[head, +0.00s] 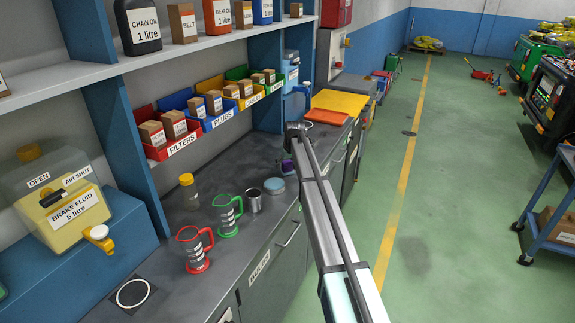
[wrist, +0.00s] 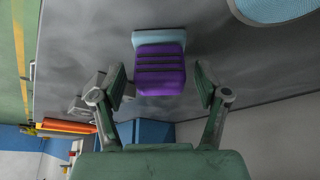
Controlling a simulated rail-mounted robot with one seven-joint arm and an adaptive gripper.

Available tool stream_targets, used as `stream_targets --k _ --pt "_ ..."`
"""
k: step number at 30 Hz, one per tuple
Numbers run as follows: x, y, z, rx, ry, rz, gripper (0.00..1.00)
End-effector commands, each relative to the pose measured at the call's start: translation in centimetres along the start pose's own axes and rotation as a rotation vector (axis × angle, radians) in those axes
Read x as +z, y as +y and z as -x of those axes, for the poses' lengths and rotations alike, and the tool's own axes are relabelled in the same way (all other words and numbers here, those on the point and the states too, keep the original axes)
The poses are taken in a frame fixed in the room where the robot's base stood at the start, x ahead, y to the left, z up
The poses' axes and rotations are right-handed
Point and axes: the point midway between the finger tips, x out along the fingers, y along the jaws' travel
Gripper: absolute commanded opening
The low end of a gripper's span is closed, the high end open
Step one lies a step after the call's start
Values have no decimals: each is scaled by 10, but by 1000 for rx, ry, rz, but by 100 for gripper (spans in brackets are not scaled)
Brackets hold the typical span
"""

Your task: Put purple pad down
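The purple pad (wrist: 161,70) is a purple block with dark stripes and a pale blue end, seen in the wrist view. It is between and beyond the fingertips of my gripper (wrist: 162,84), with a gap showing on each side. My gripper is open and does not touch it. The pale blue end is toward the dark grey worktop (wrist: 90,35) and seems to rest on it. In the head view only a sliver of the purple pad (head: 287,166) shows beside my arm, which hides the rest and the fingers.
A round blue-topped tin (head: 274,185), a metal cup (head: 254,200), green (head: 227,215) and red (head: 194,249) measuring jugs and a yellow-capped bottle (head: 188,191) stand on the worktop. An orange pad (head: 325,117) and a yellow sheet (head: 340,102) lie farther back. Part bins line the wall.

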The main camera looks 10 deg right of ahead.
Motion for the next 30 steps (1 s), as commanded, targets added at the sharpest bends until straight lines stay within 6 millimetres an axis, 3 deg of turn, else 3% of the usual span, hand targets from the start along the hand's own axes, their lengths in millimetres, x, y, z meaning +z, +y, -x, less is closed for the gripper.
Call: stream_targets --k 10,24,30 --pt "-1 0 16 1 3 0 74" --pt "0 0 100 0 2 0 74" --pt "-1 0 119 0 0 0 74"
